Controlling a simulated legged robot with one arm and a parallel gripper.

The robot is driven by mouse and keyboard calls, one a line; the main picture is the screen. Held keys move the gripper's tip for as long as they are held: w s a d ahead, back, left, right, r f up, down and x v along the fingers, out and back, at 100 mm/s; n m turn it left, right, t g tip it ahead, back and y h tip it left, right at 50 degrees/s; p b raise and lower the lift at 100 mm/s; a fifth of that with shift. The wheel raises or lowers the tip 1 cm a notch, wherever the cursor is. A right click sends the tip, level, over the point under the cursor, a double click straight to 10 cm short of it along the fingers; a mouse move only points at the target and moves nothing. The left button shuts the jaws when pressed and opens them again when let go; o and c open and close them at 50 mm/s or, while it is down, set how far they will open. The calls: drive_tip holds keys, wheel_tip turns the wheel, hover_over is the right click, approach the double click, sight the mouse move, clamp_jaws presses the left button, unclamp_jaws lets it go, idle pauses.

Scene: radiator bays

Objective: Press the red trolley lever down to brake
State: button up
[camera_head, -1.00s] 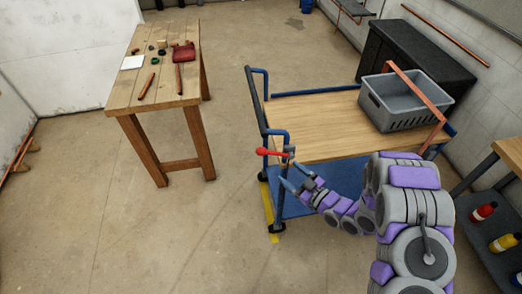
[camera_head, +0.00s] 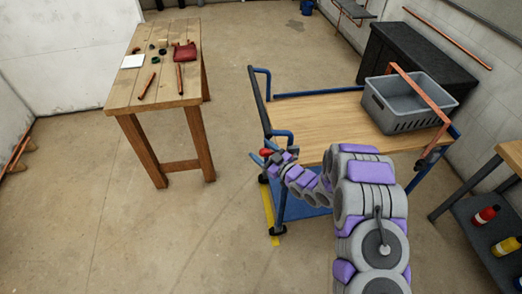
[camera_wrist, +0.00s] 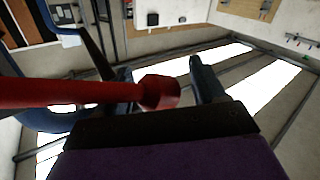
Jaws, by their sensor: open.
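The red lever (camera_head: 265,152) is at the near left corner of the blue trolley (camera_head: 256,98). In the head view only its red end shows; my gripper hides the rest. My gripper (camera_head: 264,158) is at the lever, with its jaws open. In the wrist view the red lever (camera_wrist: 70,94) enters from the left and crosses close in front of the gripper (camera_wrist: 162,80). Its thick end lies between the two dark blue fingers, overlapping the left one. I cannot tell whether they touch.
A grey crate (camera_head: 378,112) stands on the trolley's wooden top (camera_head: 315,112), under a copper-coloured pipe (camera_head: 421,92). A wooden table (camera_head: 130,92) with small parts is at the left. A shelf with bottles (camera_head: 485,215) is at the right. Floor between table and trolley is clear.

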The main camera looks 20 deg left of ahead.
drive_tip(key=shift+w+a, duration=0.2)
drive_tip(key=shift+a, duration=0.25)
drive_tip(key=shift+d+r, duration=0.15)
drive_tip(key=shift+d, duration=0.3)
drive_tip(key=shift+a, duration=0.3)
drive_tip(key=c, duration=0.7)
clamp_jaws()
